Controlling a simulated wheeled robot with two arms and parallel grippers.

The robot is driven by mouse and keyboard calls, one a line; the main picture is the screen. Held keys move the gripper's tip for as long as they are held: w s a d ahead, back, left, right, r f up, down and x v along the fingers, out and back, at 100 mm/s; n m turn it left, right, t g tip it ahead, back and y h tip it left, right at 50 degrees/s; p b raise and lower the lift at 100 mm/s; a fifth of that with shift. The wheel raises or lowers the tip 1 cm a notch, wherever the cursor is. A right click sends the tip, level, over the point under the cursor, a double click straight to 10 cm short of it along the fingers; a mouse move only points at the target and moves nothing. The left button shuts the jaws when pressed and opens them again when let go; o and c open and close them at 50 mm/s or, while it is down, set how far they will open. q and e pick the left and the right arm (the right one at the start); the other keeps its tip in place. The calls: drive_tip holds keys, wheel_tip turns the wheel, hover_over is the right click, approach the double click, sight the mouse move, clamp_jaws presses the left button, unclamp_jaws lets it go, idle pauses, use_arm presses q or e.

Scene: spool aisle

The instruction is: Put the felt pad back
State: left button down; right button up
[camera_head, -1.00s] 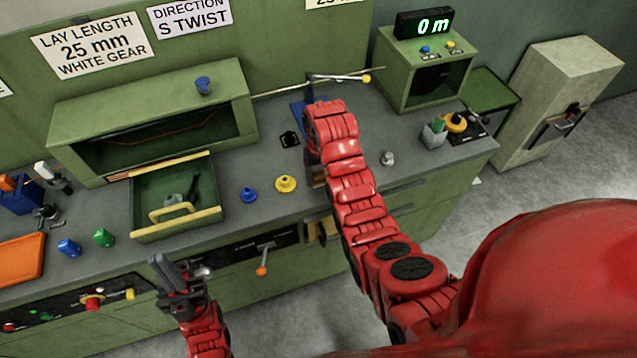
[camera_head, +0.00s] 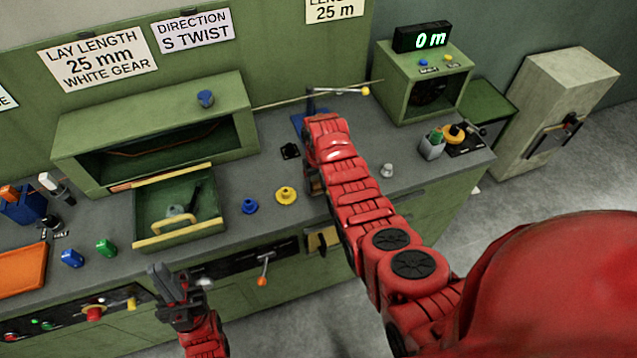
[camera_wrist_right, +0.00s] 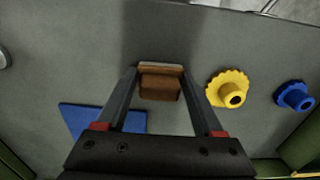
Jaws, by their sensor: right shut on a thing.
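The felt pad (camera_wrist_right: 160,84), a brown block with a pale strip along its far edge, is between the fingertips of my right gripper (camera_wrist_right: 160,78) in the right wrist view. The gripper is shut on it, over the grey bench top; I cannot tell whether the pad touches the bench. In the head view my right arm hides most of this gripper and the pad. My left gripper (camera_head: 178,280) is in front of the bench, below the drawer, with its fingers apart and empty.
A yellow gear (camera_head: 286,195) and a blue gear (camera_head: 249,206) stand on the bench. An open drawer (camera_head: 180,208) juts out at left.

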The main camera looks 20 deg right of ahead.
drive_tip(key=shift+f, duration=0.2)
drive_tip(key=o, duration=1.3)
drive_tip(key=shift+r, duration=0.25)
